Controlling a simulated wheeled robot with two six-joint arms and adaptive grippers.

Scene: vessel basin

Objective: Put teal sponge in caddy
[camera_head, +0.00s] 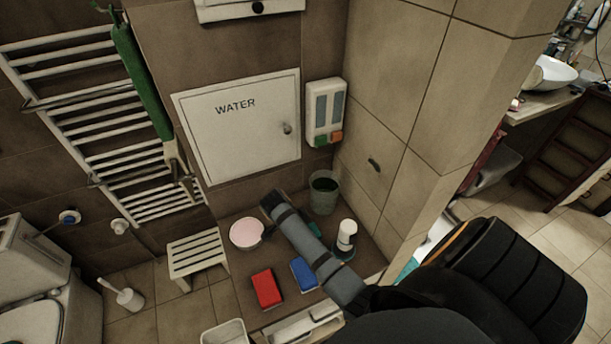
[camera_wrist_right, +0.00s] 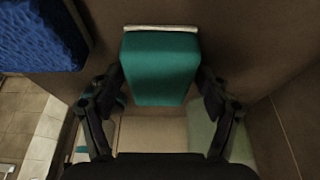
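The teal sponge (camera_wrist_right: 160,68) is large in the right wrist view, with a pale strip along its top edge. My right gripper (camera_wrist_right: 160,78) has one dark finger against each side of it, with no clear gap. My left gripper is not in view.
A blue sponge (camera_head: 304,275) lies close beside my right forearm and shows in the wrist view (camera_wrist_right: 40,35). A red sponge (camera_head: 266,288), pink bowl (camera_head: 246,233), greenish bucket (camera_head: 323,192) and white bottle (camera_head: 346,236) stand around it. Tiled walls enclose the ledge.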

